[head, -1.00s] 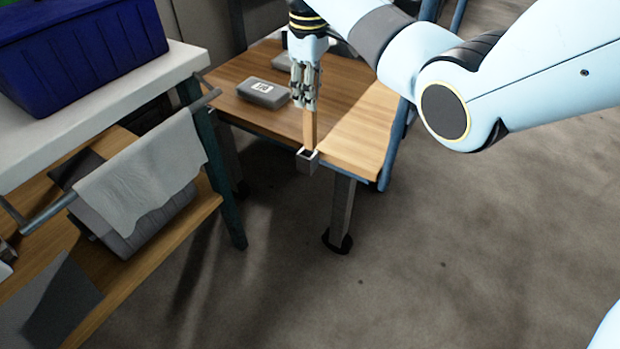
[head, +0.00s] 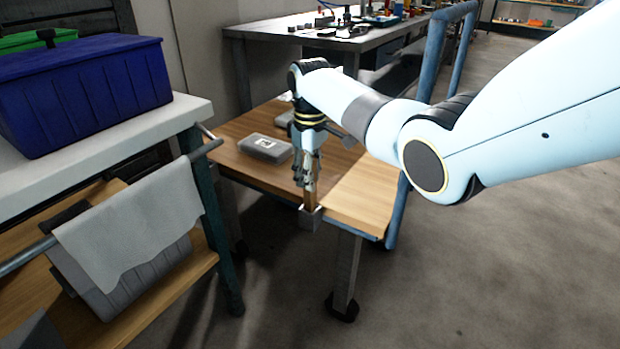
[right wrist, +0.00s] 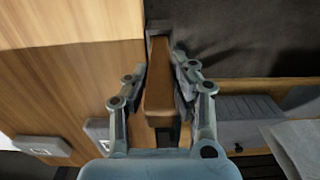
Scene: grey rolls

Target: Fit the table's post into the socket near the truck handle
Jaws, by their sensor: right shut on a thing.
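My right gripper (head: 307,181) is shut on a wooden post (head: 309,200), held upright. In the right wrist view, the post (right wrist: 159,88) lies between the two fingers (right wrist: 157,100). A small grey square socket (head: 310,220) sits at the near edge of the wooden-topped truck (head: 355,200). The post's lower end appears to be inside the socket's mouth; how deep it sits I cannot tell. The socket also shows at the post's far end in the right wrist view (right wrist: 159,25). The blue truck handle (head: 436,50) rises to the right. My left gripper is out of view.
A grey box (head: 265,148) lies on the truck's deck. At left, a white-topped bench (head: 190,112) holds a blue crate (head: 85,95), with a grey cloth (head: 135,225) over its rail. A workbench (head: 330,38) stands behind. The floor at right is clear.

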